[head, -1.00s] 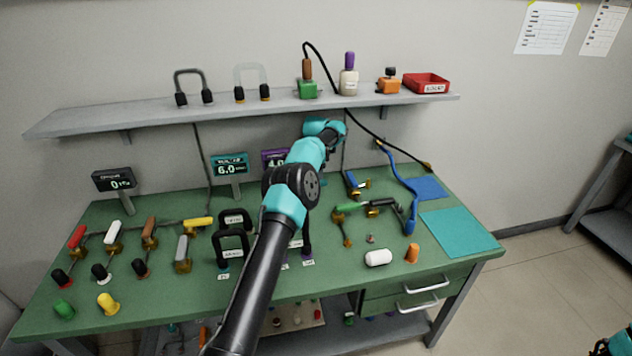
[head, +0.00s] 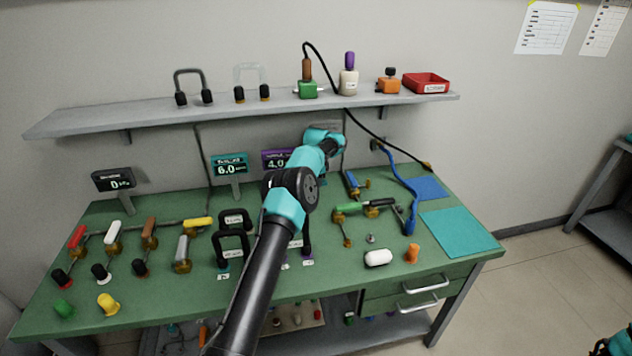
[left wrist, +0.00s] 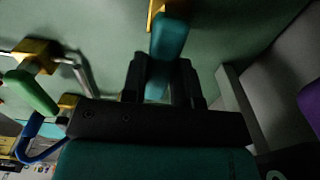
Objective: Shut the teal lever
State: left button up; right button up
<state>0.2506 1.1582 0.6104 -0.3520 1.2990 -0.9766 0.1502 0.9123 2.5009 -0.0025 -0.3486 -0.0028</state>
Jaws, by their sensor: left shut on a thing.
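The teal lever (left wrist: 168,45) is in the left wrist view, joined to a brass valve body (left wrist: 156,12) at the top edge. My left gripper (left wrist: 161,80) has one black finger on each side of the lever and is shut on it. In the head view my left arm hides the lever and the gripper. A teal-framed display (head: 230,167) behind the bench reads 6.0.
In the left wrist view a green-handled valve (left wrist: 32,92) and a blue tube (left wrist: 35,150) lie left of the gripper. A grey block-like surface (left wrist: 280,90) stands to the right. Several coloured valves, including a red one (head: 77,237), fill the bench's left side.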

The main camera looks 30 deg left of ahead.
pick_arm(q)
grip_shut()
jog(key=shift+d, duration=0.1)
jog(key=shift+s+d+m, duration=0.15)
jog(key=shift+s+m, duration=0.05)
jog(key=shift+m, duration=0.6)
jog(key=shift+s+d+m, duration=0.1)
jog(key=shift+s+m, duration=0.1)
jog(key=shift+m, duration=0.6)
jog(key=o, duration=0.6)
grip_release()
jog(key=shift+r, duration=0.15)
jog(key=shift+r, duration=3.65)
